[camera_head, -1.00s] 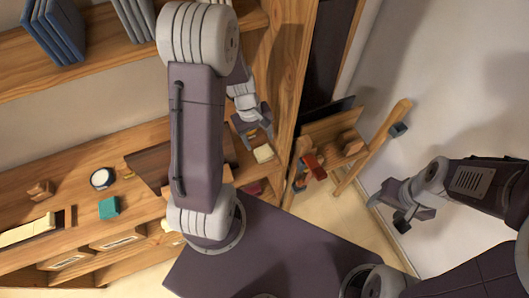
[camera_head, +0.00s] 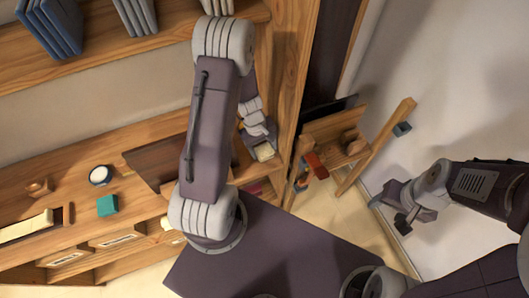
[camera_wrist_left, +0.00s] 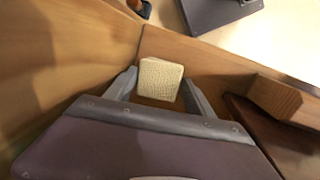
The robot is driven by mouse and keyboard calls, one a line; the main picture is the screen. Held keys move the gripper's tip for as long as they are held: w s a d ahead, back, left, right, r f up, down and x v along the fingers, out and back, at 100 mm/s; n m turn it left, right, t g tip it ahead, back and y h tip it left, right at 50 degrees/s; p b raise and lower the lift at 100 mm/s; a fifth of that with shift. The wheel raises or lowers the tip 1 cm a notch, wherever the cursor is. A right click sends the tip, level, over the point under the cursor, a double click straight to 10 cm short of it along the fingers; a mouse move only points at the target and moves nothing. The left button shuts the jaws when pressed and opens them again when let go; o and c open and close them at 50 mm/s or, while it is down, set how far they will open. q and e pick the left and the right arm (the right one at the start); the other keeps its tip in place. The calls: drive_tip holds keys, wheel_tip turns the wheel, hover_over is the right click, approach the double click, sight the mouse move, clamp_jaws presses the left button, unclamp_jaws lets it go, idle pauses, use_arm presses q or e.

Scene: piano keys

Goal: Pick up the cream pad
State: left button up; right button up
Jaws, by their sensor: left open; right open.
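The cream pad (camera_wrist_left: 160,79) is a small textured square block on a wooden surface in the left wrist view. It also shows in the head view (camera_head: 264,152), partly covered by my left gripper (camera_head: 258,143). In the left wrist view my left gripper (camera_wrist_left: 160,90) is open, with one finger on each side of the pad. I cannot tell whether either finger touches it. My right gripper (camera_head: 398,213) is open and empty at the right side, near the white wall.
A wooden wall of the unit (camera_wrist_left: 70,50) stands close to the left of the pad. A teal block (camera_head: 108,206) and a round white-topped object (camera_head: 100,175) sit on the desk. A wooden rack (camera_head: 345,150) with a red item (camera_head: 316,166) stands at right.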

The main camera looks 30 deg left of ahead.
use_arm(q)
drive_tip(key=c, duration=1)
drive_tip(key=shift+o, duration=0.2)
drive_tip(key=shift+r, duration=0.2)
